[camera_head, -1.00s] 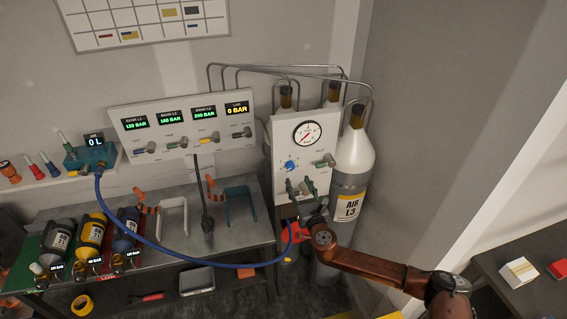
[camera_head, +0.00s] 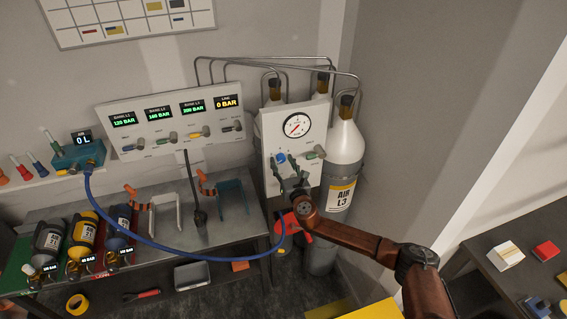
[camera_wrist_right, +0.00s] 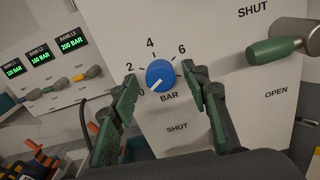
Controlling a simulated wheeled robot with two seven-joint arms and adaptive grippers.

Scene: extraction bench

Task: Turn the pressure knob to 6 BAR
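My right gripper (camera_wrist_right: 160,98) is open, with one green-padded finger on each side of the knob. I cannot tell whether the right finger touches the knob's edge. In the head view the right gripper (camera_head: 288,172) is just in front of the panel. My left gripper is not in view.
A round gauge (camera_head: 296,125) sits above the knob. A green-handled valve (camera_wrist_right: 276,49) is close to its right, between SHUT and OPEN marks. A blue hose (camera_head: 150,238) hangs across the bench. The AIR L3 cylinder (camera_head: 346,150) stands right of the panel.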

